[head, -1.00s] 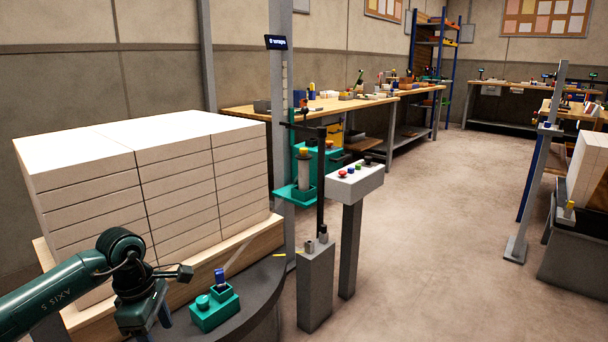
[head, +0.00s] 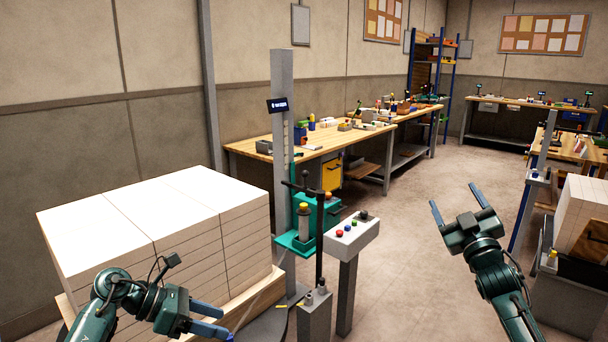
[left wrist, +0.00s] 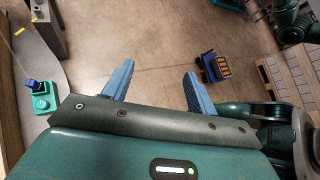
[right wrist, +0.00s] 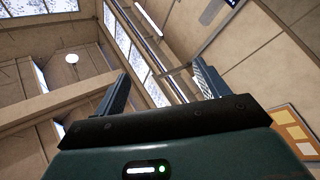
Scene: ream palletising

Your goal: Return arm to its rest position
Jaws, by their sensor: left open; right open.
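My left gripper (head: 227,323) is at the lower left of the head view, in front of the stack of white reams (head: 150,235), its fingers pointing right. It is open and empty. In the left wrist view its two blue fingers (left wrist: 158,70) stand apart over bare floor. My right gripper (head: 455,195) is raised at the right of the head view, over open floor, its fingers pointing up. It is open and empty. In the right wrist view its fingers (right wrist: 160,70) stand apart against the ceiling and wall.
A grey post (head: 281,150) with a teal bracket and a button pedestal (head: 352,238) stand right of the stack. A teal button box (left wrist: 42,96) sits on a dark rounded ledge in the left wrist view. Workbenches (head: 310,146) line the back wall. The middle floor is clear.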

